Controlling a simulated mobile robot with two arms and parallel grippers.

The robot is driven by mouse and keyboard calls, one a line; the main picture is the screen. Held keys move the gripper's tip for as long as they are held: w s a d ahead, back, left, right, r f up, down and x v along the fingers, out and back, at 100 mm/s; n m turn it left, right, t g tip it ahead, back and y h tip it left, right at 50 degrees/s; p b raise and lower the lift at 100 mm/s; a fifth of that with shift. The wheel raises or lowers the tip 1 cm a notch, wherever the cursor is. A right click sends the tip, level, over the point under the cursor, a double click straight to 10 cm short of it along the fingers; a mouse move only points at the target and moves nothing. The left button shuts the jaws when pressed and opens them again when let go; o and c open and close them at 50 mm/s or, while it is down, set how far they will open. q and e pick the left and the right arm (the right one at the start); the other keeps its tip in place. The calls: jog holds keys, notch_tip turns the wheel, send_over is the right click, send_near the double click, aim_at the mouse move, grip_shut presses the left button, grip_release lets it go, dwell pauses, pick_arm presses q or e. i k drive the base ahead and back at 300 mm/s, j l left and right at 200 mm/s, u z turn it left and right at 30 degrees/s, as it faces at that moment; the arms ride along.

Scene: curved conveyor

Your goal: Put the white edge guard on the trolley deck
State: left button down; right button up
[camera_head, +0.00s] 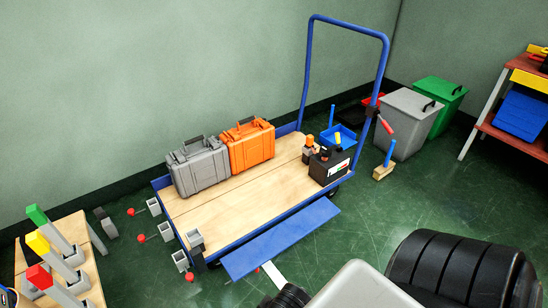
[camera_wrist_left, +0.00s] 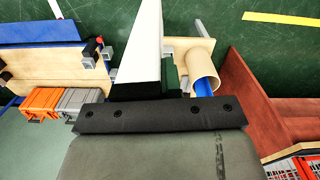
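The white edge guard (camera_wrist_left: 146,48) is a long pale piece in the left wrist view, running up from my left gripper (camera_wrist_left: 137,91) and narrowing with distance. My dark gripper appears shut on its near end, though the fingers are largely hidden. The trolley's wooden deck (camera_head: 225,200) is in the middle of the head view, with a blue frame. It shows at the left of the left wrist view (camera_wrist_left: 40,68), apart from the guard. My left gripper is not clearly visible in the head view, and my right gripper is in neither view.
A grey case (camera_head: 198,168) and an orange case (camera_head: 250,146) stand along the deck's back edge. A black battery-like box (camera_head: 329,167) stands at its right end. The deck's front middle is clear. A blue flap (camera_head: 280,238) juts out in front. Bins (camera_head: 405,122) stand behind right.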

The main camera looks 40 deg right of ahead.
aim_at(240, 195)
jog(key=i+l+z, duration=0.15)
jog(key=l+z, duration=0.2)
jog(key=i+l+z, duration=0.2)
jog(key=l+z, duration=0.15)
jog(key=i+l+z, duration=0.35)
jog(key=k+j, duration=0.05)
jog(key=k, duration=0.05)
